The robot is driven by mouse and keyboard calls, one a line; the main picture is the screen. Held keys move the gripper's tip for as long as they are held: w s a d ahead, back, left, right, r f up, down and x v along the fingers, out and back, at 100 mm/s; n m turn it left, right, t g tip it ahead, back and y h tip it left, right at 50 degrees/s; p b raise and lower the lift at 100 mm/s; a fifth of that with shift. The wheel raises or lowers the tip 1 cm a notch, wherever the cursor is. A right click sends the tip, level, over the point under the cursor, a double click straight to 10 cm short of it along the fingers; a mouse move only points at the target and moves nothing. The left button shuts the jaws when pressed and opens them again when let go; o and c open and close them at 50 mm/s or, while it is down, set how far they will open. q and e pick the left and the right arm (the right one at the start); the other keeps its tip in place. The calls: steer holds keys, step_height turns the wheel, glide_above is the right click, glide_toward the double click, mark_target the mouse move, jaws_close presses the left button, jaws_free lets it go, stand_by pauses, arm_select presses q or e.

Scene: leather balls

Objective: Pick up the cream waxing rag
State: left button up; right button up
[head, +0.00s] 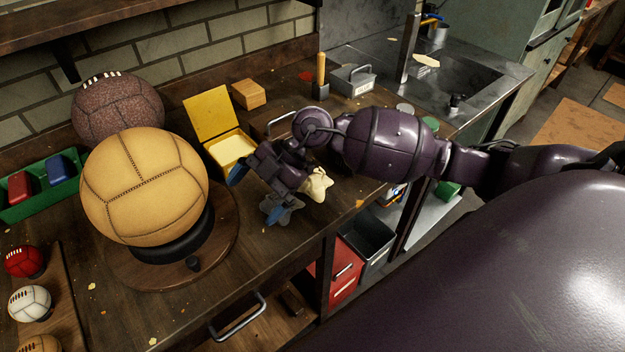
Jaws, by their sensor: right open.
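The cream waxing rag (318,185) lies crumpled on the dark wooden workbench, just right of my right gripper. Part of it is hidden behind the gripper's body. My right gripper (257,194) reaches in from the right, with its blue-tipped fingers spread apart and pointing left. I see nothing between the fingertips. I cannot tell whether the gripper's body touches the rag. My left gripper is not in view.
A tan ball (145,185) sits on a black ring on a round wooden board (225,235), left of my gripper. An open yellow wax tin (208,113) stands behind. A sink (450,80) is at the back right. Bare bench lies in front.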

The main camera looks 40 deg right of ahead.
mark_target(312, 177)
steer(key=d+h, duration=0.1)
steer(key=d, duration=0.1)
steer(key=w+d+m+h, duration=0.1)
steer(key=d+h, duration=0.1)
steer(key=w+d+h, duration=0.1)
steer(key=d+h, duration=0.1)
steer(key=d, duration=0.1)
steer(key=shift+w+f+g, duration=0.2)
steer(key=shift+f+g, duration=0.1)
steer(key=shift+f, duration=0.05)
steer(key=d+m+h, duration=0.1)
steer(key=d, duration=0.1)
steer(key=w+d+r+m+h, duration=0.1)
steer(key=d+h, duration=0.1)
steer(key=d, duration=0.1)
steer(key=w+d+r+m+h, duration=0.1)
steer(key=d+h, duration=0.1)
steer(key=d, duration=0.1)
steer(key=shift+w+d, duration=0.1)
steer(key=shift+d, duration=0.1)
steer(key=shift+d+f, duration=0.15)
step_height(312, 177, down, 5)
steer(key=shift+f, duration=0.1)
steer(key=shift+w+d+f+b, duration=0.1)
steer(key=shift+f+b, duration=0.05)
steer(key=shift+f, duration=1.2)
steer(key=shift+d+f+b, duration=0.1)
steer(key=shift+f+b, duration=0.05)
steer(key=shift+f, duration=1.2)
steer(key=shift+c, duration=0.5)
